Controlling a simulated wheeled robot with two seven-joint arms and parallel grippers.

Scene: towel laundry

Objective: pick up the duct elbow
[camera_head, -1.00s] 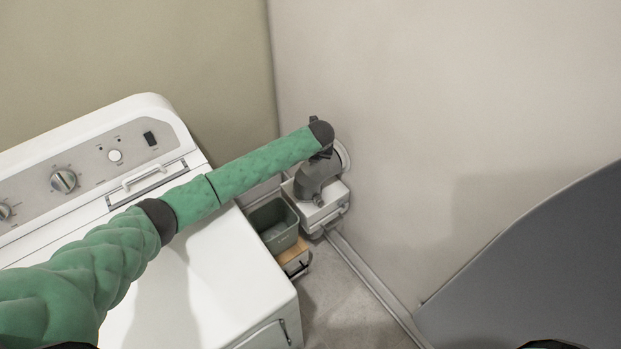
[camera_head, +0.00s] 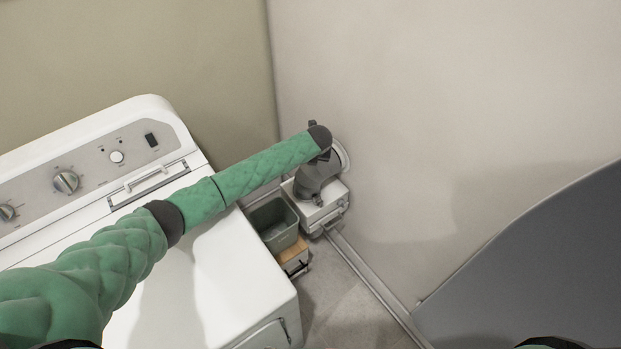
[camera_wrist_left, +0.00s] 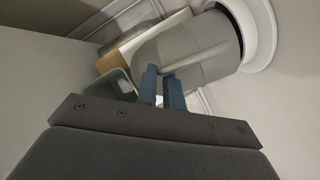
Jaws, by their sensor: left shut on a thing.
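The grey duct elbow (camera_head: 317,179) is at the wall above a white box in the corner, beside a white round wall collar (camera_head: 345,156). In the left wrist view the elbow (camera_wrist_left: 205,47) fills the upper middle, its dark end at the white collar (camera_wrist_left: 262,28). My left gripper (camera_wrist_left: 162,78) has its blue fingers shut on the elbow, by a thin rod on its side. In the head view my left wrist hides the fingers. I cannot tell whether the elbow is clear of the collar. My right gripper is not in view.
A white machine (camera_head: 230,275) with a control panel stands at left, under my left arm. A grey-green bin (camera_head: 273,222) sits between it and the white box (camera_head: 325,212). A large grey curved surface (camera_head: 540,270) is at right. Floor shows in front of the bin.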

